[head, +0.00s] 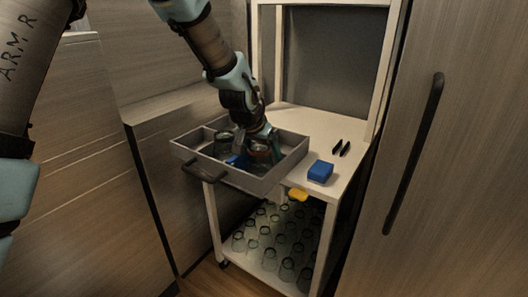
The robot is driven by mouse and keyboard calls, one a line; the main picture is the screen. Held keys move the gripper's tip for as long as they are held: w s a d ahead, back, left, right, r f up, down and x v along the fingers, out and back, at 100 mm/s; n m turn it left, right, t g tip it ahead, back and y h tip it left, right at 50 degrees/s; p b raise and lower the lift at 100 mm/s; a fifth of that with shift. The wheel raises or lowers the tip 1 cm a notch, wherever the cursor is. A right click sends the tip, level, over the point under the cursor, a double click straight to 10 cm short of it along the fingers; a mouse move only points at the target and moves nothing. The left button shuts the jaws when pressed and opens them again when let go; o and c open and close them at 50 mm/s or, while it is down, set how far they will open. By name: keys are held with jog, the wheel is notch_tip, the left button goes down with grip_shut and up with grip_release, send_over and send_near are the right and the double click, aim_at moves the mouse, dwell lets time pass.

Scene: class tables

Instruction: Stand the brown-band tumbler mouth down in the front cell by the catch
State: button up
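A grey divided tray (240,182) sits on the cart's top, with a black handle (204,173) on its front left side. My gripper (260,148) reaches down into the right part of the tray. A glass with a reddish-brown tint (262,156), perhaps the brown-band tumbler, shows at the fingertips, partly covered by them. I cannot tell if the fingers grip it or which way its mouth faces. Another clear glass (223,143) stands in the left part, and something blue (237,160) lies between them. A yellow piece (298,195) sticks out at the cart's front edge; I cannot tell if it is the catch.
A blue block (320,172) and two small black items (341,148) lie on the cart top (338,128) right of the tray. Several clear glasses (270,240) stand on the lower shelf. A cabinet door with a long black handle (414,155) is close on the right.

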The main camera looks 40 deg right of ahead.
jog(key=shift+o, duration=0.5)
jog(key=b+v, duration=0.1)
jog(key=v, duration=1)
jog(key=w+a+f+n+y, duration=0.1)
jog(key=w+a+n, duration=0.15)
jog(key=a, duration=0.45)
jog(key=w+a+n+t+y+p, duration=0.1)
jog(key=w+a, duration=0.3)
jog(key=a, duration=0.3)
jog(key=w+a+f+n+y, duration=0.1)
jog(key=w+a+n, duration=0.1)
jog(key=w+a, duration=0.35)
jog(key=s+a+f+n+y, duration=0.1)
jog(key=s+a+n, duration=0.2)
jog(key=a, duration=1)
jog(key=s+a+f+n+g+y+p, duration=0.1)
jog(key=s+a+n, duration=0.3)
jog(key=a, duration=1)
jog(key=shift+p, duration=0.3)
